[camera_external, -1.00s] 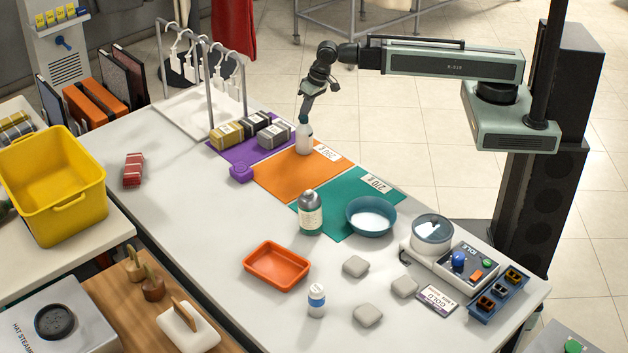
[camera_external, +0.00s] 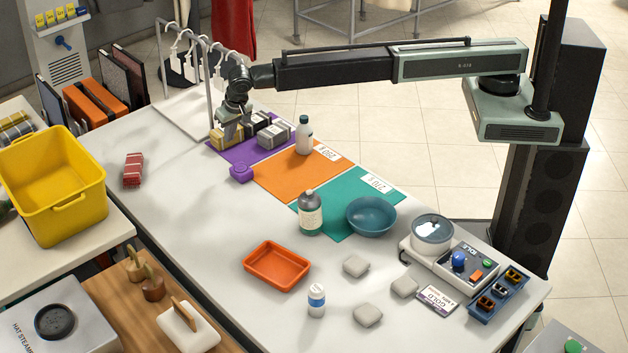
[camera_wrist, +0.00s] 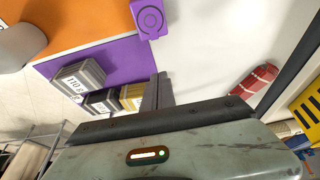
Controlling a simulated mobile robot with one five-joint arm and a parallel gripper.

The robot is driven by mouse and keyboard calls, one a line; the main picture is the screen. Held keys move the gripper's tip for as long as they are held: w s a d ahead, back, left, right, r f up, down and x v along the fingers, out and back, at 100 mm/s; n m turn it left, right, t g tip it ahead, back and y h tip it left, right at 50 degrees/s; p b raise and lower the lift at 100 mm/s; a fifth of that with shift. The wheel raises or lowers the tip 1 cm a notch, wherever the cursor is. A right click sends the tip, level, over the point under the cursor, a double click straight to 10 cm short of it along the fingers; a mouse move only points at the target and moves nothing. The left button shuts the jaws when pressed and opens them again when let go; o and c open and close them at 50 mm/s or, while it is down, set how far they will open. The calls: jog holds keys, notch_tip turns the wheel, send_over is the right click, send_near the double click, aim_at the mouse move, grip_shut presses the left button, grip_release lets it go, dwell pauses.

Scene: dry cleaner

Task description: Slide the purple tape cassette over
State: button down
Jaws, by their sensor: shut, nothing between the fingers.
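The purple tape cassette (camera_external: 241,173) lies at the near left edge of the purple mat (camera_external: 215,149), close to the orange mat's left corner. In the wrist view the cassette (camera_wrist: 149,19) is at the top centre, with a ring mark on its face. My gripper (camera_external: 231,136) is shut and empty. It points down beside the yellow-and-black box (camera_external: 224,141), partly covering it, and is apart from the cassette. In the wrist view my gripper's fingers (camera_wrist: 158,88) show together at the centre, below the cassette.
A hanger rack (camera_external: 211,85) is behind. A red striped bundle (camera_external: 133,170) lies left. The white tabletop between it and the cassette is clear.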

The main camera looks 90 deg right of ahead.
jog(key=b+x, duration=0.9)
jog(key=x, duration=0.1)
jog(key=shift+s+a+f, duration=0.1)
jog(key=shift+f, duration=0.05)
jog(key=shift+s+a+r+p, duration=0.25)
jog(key=shift+s+a, duration=0.3)
jog(key=shift+s, duration=0.05)
jog(key=shift+s+a+r+p, duration=0.3)
jog(key=shift+s+a, duration=0.2)
jog(key=shift+s, duration=0.1)
jog(key=shift+s+a, duration=0.15)
jog(key=shift+a, duration=0.15)
jog(key=s+a, duration=1.4)
jog(key=shift+s+a, duration=0.2)
jog(key=shift+s, duration=0.05)
jog(key=shift+w, duration=0.1)
